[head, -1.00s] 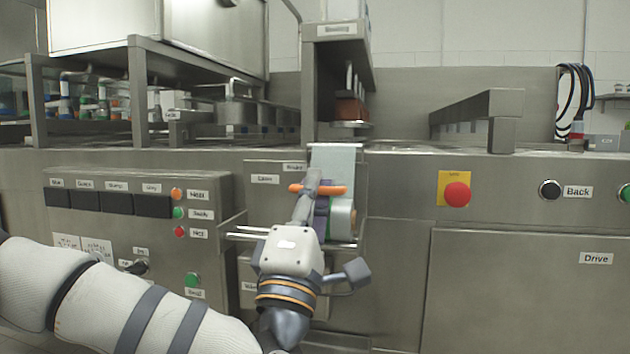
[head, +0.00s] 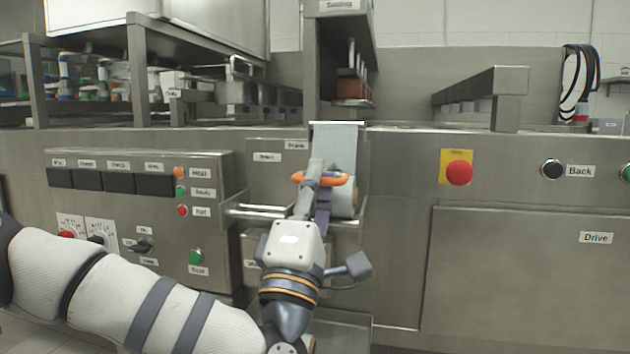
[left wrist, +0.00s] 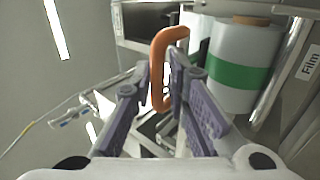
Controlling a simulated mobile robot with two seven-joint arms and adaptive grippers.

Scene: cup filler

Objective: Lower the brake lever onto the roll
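The brake lever's orange loop handle (head: 320,179) is in front of the film roll (head: 345,196). In the left wrist view the handle (left wrist: 158,70) is between the purple fingers of my left gripper (left wrist: 160,82), which close on it from both sides. The white roll with a green band (left wrist: 240,72) is to the right of the handle there. My left gripper (head: 318,190) hides much of the lever and roll in the head view. I cannot tell whether the lever touches the roll. My right gripper is not in view.
A control panel (head: 120,210) with switches and buttons stands to the left. A metal bar (head: 262,211) sticks out beside the roll. A red stop button (head: 459,173) is on the machine front to the right. The room in front of the Drive panel (head: 530,285) is clear.

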